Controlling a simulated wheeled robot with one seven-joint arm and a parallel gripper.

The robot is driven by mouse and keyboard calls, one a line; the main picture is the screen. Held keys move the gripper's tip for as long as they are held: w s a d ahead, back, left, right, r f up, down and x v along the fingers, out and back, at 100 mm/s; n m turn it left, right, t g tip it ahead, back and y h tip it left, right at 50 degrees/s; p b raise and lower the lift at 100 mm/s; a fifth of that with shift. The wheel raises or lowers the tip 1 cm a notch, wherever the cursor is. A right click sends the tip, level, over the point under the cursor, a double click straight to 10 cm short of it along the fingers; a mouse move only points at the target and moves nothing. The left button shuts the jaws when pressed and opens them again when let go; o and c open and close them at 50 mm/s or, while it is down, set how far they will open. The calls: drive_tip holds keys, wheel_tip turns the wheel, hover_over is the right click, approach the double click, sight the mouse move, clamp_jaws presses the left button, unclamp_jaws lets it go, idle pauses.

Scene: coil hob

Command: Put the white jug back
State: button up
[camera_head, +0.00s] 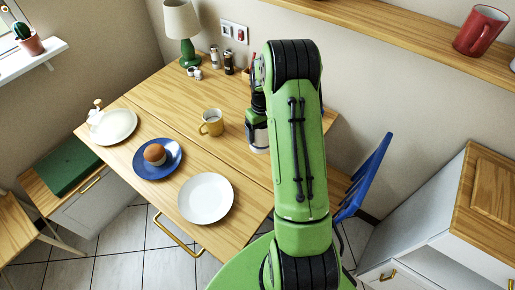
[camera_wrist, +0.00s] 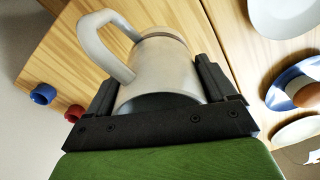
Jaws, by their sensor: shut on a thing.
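My gripper (camera_wrist: 157,82) is shut on the white jug (camera_wrist: 165,70), with one dark finger on each side of its body. In the wrist view the jug's handle points up and to the left. In the head view my gripper (camera_head: 257,132) is over the right part of the table, largely hidden behind my green arm. Only a pale bit of the jug (camera_head: 259,149) shows below it. I cannot tell whether the jug touches the table.
The wooden table (camera_head: 165,100) bears a yellow-and-white mug (camera_head: 213,123), a white plate (camera_head: 205,198), a blue plate (camera_head: 172,164) with an egg, another white plate (camera_head: 113,127) and a green lamp (camera_head: 187,52). A blue chair (camera_head: 368,175) stands right. A shelf (camera_head: 400,33) holds a red mug (camera_head: 480,31).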

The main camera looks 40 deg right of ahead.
sight(262, 146)
wheel_tip(262, 146, down, 8)
drive_tip(key=shift+s+r+b, duration=0.1)
drive_tip(key=shift+s+b, duration=0.05)
drive_tip(key=shift+b, duration=0.45)
drive_tip(key=o, duration=1.4)
wheel_tip(262, 146, up, 12)
drive_tip(key=p, duration=0.2)
drive_tip(key=s+a+r+t, duration=0.1)
drive_tip(key=s+a+r, duration=0.1)
drive_tip(key=a+r, duration=0.35)
drive_tip(key=s+a+r+t, duration=0.1)
drive_tip(key=s+a+r, duration=0.15)
drive_tip(key=r, duration=0.55)
drive_tip(key=s+a+r+t, duration=0.2)
drive_tip(key=s+a, duration=0.4)
drive_tip(key=s, duration=0.3)
drive_tip(key=s+a+r+n+t, duration=0.1)
drive_tip(key=s+a+r, duration=0.3)
drive_tip(key=s, duration=0.5)
drive_tip(key=shift+s+a+r+t, duration=0.2)
drive_tip(key=shift+a+r+t, duration=0.2)
drive_tip(key=shift+a, duration=0.55)
